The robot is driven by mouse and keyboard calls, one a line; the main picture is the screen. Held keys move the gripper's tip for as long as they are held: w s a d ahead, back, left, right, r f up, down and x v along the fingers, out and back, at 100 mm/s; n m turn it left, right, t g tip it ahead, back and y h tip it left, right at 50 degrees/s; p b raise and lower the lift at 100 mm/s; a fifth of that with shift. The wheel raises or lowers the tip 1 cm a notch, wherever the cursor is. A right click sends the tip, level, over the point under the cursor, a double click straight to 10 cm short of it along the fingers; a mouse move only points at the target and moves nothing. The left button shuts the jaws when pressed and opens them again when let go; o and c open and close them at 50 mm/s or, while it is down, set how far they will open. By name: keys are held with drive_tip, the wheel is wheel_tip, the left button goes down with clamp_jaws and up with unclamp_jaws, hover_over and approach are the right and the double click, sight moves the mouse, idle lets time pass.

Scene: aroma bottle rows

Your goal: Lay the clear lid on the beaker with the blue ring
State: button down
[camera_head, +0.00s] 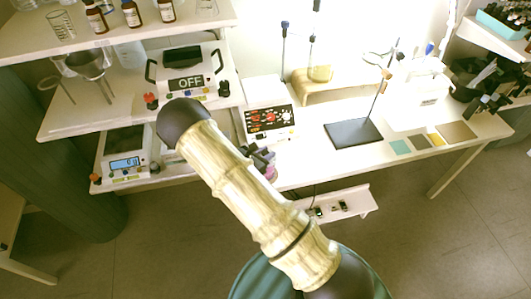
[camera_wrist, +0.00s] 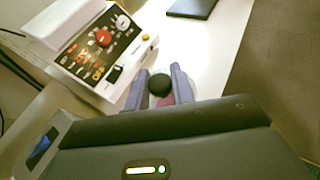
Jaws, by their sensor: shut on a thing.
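My gripper (camera_wrist: 158,88) is shut on a dark round knob (camera_wrist: 160,83), which sits between its two fingers. In the head view my gripper (camera_head: 263,160) is beside the front edge of the bench, partly behind my arm. A pinkish thing (camera_head: 270,173) shows just below it, and pink (camera_wrist: 166,101) also shows under the knob in the wrist view. I cannot pick out a blue ring on any beaker. A glass beaker (camera_head: 320,71) stands on the wooden stand.
A white control box (camera_head: 269,122) with red knobs stands close to my gripper, left of a dark plate stand (camera_head: 353,133). A device marked OFF (camera_head: 187,72) and a scale (camera_head: 126,163) stand at left. Brown bottles (camera_head: 131,14) line the upper shelf. Bare bench (camera_head: 310,165) lies at right.

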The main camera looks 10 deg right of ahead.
drive_tip(key=c, duration=1.1)
unclamp_jaws()
drive_tip(key=shift+a, duration=0.2)
drive_tip(key=b+v, duration=0.2)
drive_tip(key=v, duration=1.5)
drive_tip(key=shift+s+b, duration=0.1)
drive_tip(key=shift+b, duration=0.2)
drive_tip(key=shift+s, duration=0.15)
